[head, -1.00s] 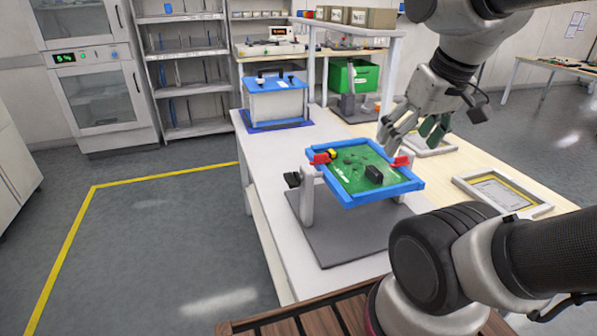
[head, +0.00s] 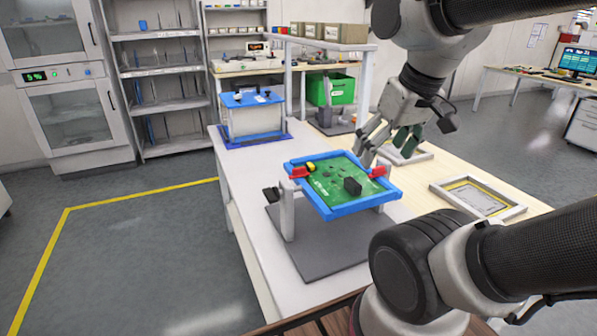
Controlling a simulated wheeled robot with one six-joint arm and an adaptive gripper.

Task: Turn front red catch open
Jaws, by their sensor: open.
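A green circuit board (head: 335,181) lies in a blue frame (head: 345,210), held tilted on a stand above the table. Another red catch (head: 377,171) sits at the right corner. The view does not make clear which is the front one. My gripper (head: 386,148) is open and points down, just above and behind the right catch. Its near fingers look close to that catch, but I see a small gap and nothing between the fingers.
A black block (head: 353,186) stands on the board. A blue-lidded box (head: 254,112) and a green bin (head: 331,88) stand farther back. A flat framed panel (head: 478,197) lies to the right. The white tabletop (head: 240,165) left of the stand is clear.

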